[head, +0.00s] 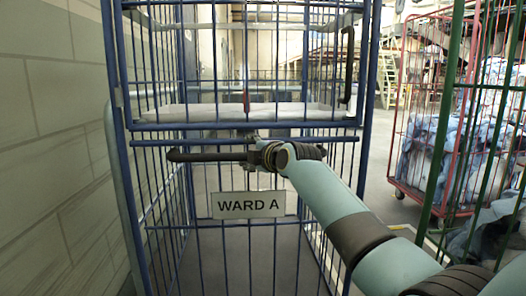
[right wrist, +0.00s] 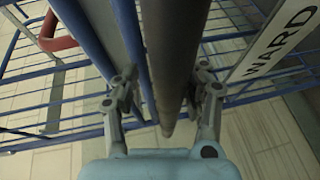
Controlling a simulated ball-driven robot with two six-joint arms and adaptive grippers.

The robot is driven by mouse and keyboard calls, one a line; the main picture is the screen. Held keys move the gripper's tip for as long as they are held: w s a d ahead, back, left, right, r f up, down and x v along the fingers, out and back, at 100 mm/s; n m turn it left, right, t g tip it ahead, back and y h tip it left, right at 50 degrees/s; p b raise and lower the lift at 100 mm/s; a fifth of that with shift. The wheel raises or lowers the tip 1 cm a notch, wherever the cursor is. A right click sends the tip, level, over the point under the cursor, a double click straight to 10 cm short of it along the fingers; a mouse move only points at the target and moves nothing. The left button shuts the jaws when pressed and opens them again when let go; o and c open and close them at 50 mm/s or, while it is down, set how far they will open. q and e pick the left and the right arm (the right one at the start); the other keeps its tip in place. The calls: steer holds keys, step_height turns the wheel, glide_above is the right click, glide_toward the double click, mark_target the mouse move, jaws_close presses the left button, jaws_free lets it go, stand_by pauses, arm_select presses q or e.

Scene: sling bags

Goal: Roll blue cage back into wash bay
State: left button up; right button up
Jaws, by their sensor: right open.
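The blue cage (head: 358,150) stands upright right in front of me in the head view, with a WARD A sign (head: 248,205) on its front. A dark horizontal handle bar (head: 205,156) runs across the front above the sign. My right gripper (head: 258,154) is at the right part of this bar. In the right wrist view the handle bar (right wrist: 170,60) passes between the two open fingers of the right gripper (right wrist: 165,100), and blue cage bars lie beyond. The sign (right wrist: 280,45) shows beside it. My left gripper is not in view.
A pale block wall (head: 50,130) runs close along the left of the cage. A red cage (head: 425,110) with blue-white bags stands at the back right, and green cage bars (head: 447,110) stand near on the right. Some floor shows between them.

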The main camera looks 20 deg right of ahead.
steer(key=shift+s+r+p, duration=0.3)
steer(key=shift+s, duration=0.15)
steer(key=shift+s+d+p, duration=0.1)
steer(key=shift+s+p, duration=0.4)
steer(key=shift+s, duration=0.1)
steer(key=shift+s+d+r+p, duration=0.1)
steer(key=shift+s+r+p, duration=0.05)
steer(key=shift+s+p, duration=0.4)
arm_select(q)
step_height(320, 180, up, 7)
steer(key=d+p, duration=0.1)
steer(key=p, duration=0.3)
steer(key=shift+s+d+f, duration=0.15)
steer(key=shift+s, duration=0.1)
arm_select(e)
steer(key=a+v, duration=0.1)
steer(key=v, duration=0.6)
steer(key=shift+s+d, duration=0.45)
steer(key=shift+d, duration=0.05)
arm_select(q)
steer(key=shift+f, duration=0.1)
